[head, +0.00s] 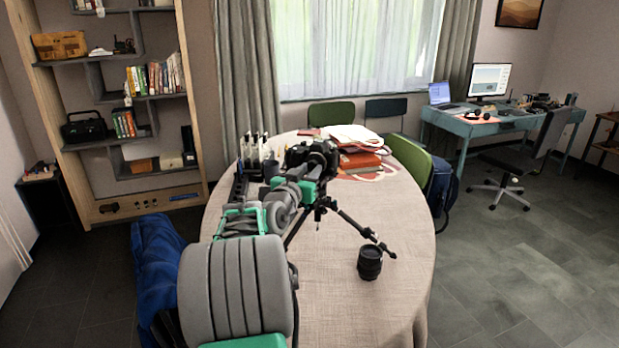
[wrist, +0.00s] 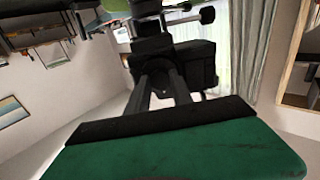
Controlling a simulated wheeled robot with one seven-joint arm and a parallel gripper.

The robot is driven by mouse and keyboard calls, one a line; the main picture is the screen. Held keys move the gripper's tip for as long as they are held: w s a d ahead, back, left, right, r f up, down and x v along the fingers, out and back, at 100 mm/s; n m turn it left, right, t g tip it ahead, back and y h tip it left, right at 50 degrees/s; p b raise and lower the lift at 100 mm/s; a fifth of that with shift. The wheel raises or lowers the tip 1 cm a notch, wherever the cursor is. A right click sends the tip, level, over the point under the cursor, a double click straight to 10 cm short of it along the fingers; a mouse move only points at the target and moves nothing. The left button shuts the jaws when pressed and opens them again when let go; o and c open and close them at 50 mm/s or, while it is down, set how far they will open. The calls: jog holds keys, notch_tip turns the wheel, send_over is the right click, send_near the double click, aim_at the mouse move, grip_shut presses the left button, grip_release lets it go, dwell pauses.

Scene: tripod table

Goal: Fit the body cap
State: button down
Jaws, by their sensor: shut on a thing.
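The black camera (head: 318,152) sits on a tripod (head: 352,226) that stands on the round table (head: 330,310). In the wrist view the camera (wrist: 195,62) appears upside down, close in front of my fingers. My gripper (wrist: 158,76) is shut on a small dark thing at its fingertips, taken to be the body cap, right at the camera's front. The cap blends with the black camera body, and I cannot tell whether it touches the mount. In the head view my arm hides the fingertips. A black lens (head: 370,263) stands upright on the table, apart from the tripod.
Bottles in a dark holder (head: 252,152) stand left of the camera. One tripod leg reaches toward the lens. The table's front right is clear. Chairs (head: 410,160) surround the table.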

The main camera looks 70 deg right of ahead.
jog(key=shift+f+m+b, duration=0.15)
jog(key=shift+m+b, duration=0.25)
jog(key=shift+b, duration=0.5)
jog(key=c, duration=1.1)
grip_release()
jog(key=shift+o, duration=0.5)
jog(key=shift+o, duration=0.7)
jog(key=shift+w, duration=0.1)
